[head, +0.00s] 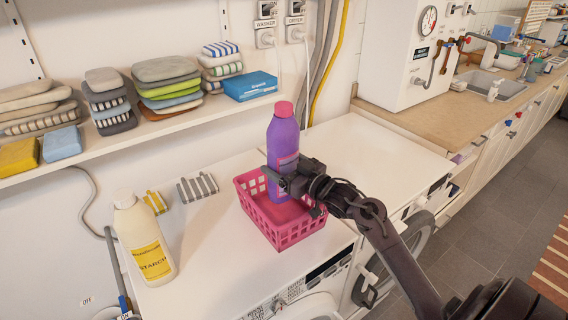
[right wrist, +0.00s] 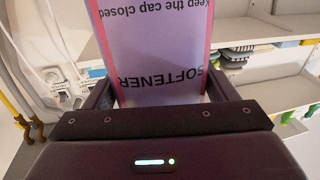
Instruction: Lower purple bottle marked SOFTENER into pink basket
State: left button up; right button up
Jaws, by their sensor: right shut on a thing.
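The purple bottle (head: 283,138) with a pink cap stands upright in the head view, with its lower part over or within the pink basket (head: 284,235). My right gripper (head: 284,181) is shut on the bottle's lower half, above the basket. In the right wrist view, the purple bottle (right wrist: 160,50) fills the space between the fingers, and its label reads SOFTENER upside down. My left gripper does not show.
The pink basket sits on a white washing machine top. A white STARCH bottle (head: 143,240) stands to its left, with small striped cloths (head: 197,187) behind. A shelf (head: 150,127) with folded towels runs above. The white top to the right (head: 370,150) is clear.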

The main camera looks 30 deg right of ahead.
aim_at(290, 170)
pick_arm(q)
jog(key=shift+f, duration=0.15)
pick_arm(e)
jog(key=f, duration=0.3)
jog(key=shift+s+a+f+g, duration=0.2)
jog(key=shift+a+g, duration=0.1)
jog(key=o, duration=1.6)
jog(key=shift+f, duration=0.15)
jog(key=shift+s+d+f+b, duration=0.15)
jog(key=shift+s+b, duration=0.3)
jog(key=shift+s, duration=0.15)
jog(key=s+r, duration=0.1)
jog(key=s, duration=0.1)
jog(key=s+d+r, duration=0.1)
jog(key=s, duration=0.1)
jog(key=s+r+b, duration=0.1)
jog(key=s, duration=0.1)
jog(key=shift+d+r, duration=0.1)
jog(key=shift+d, duration=0.25)
jog(key=shift+s, duration=0.15)
jog(key=shift+d, duration=0.15)
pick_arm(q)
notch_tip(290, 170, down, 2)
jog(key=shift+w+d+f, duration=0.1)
